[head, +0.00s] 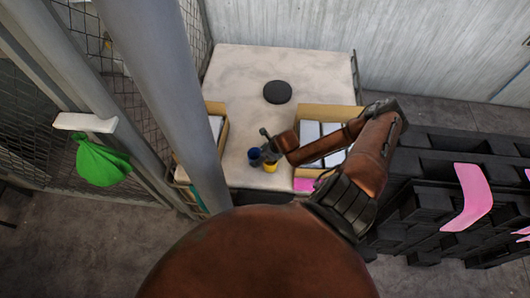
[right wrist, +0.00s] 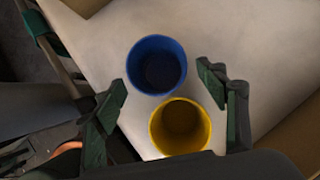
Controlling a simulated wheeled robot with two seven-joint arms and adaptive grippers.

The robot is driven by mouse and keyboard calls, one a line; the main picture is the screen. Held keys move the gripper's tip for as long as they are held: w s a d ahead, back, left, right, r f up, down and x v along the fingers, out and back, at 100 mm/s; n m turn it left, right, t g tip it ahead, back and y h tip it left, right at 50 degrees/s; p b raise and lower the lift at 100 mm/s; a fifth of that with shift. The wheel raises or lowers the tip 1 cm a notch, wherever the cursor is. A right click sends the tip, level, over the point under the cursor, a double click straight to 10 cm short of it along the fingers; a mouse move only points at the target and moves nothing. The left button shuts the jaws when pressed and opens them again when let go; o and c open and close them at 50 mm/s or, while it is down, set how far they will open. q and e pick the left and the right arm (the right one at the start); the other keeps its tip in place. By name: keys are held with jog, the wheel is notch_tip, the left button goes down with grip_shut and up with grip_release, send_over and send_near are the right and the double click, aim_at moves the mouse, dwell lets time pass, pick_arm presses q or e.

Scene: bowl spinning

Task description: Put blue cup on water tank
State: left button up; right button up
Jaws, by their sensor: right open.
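The blue cup (head: 255,156) stands upright near the front of a broad pale top. In the right wrist view the blue cup (right wrist: 157,66) is open and empty-looking. The yellow cup (head: 270,167) stands close beside it, nearer my wrist in the right wrist view (right wrist: 180,127). The pale top (head: 235,75) with a round black disc (head: 277,92) looks like the water tank. My right gripper (head: 267,148) is open at the cups. In the right wrist view its fingers (right wrist: 162,78) lie on either side of the cups, with gaps. My left gripper is not in view.
Cardboard boxes (head: 318,112) stand at the right and left edges of the pale top. A grey post (head: 180,90) rises at the left. Black crates (head: 425,190) are stacked at the right. The pale top around the black disc is clear.

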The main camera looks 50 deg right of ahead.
jog(key=v, duration=0.9)
dwell(0.3)
